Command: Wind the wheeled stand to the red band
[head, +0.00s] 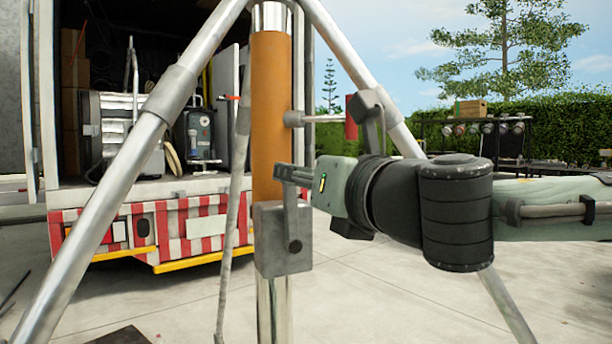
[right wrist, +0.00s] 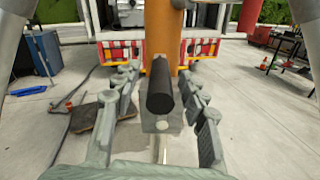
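The stand has an orange column (head: 271,100) between splayed silver legs (head: 110,200), with chrome tube above and below the orange part. A grey block (head: 283,240) is fixed on the column; it also shows in the right wrist view (right wrist: 162,123). My right gripper (head: 290,178) comes in from the right, just above and in front of the block. In the right wrist view, its fingers (right wrist: 160,75) are spread, one on each side of a black crank handle (right wrist: 160,88), with gaps visible. I see no red band on the column. My left gripper is out of view.
A red knob (head: 351,117) on a side rod sits right of the column, above my right gripper. A red-and-white striped truck (head: 200,225) stands open behind. A dark flat plate (right wrist: 105,120) lies on the paving at left. A table (head: 540,165) stands at right.

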